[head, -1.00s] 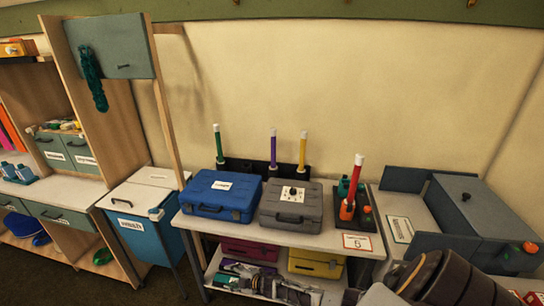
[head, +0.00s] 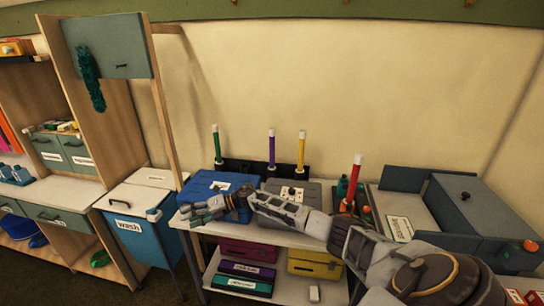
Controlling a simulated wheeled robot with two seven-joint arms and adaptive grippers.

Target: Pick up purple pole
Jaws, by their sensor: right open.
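The purple pole (head: 272,150) stands upright with a white tip at the back of the table, in a black rack (head: 238,167) against the wall. Its lower end is hidden behind the cases. My right gripper (head: 197,212) is open and empty, in front of the blue case (head: 203,186), to the left of the pole and nearer to me. My right arm crosses the front of the table from the right. My left gripper is out of view.
A green pole (head: 217,148) and a yellow pole (head: 301,152) stand either side of the purple one. A grey case (head: 296,186) and a red pole (head: 356,175) stand on the table. A blue "wash" bin (head: 134,240) is at the left, a grey box (head: 475,205) at the right.

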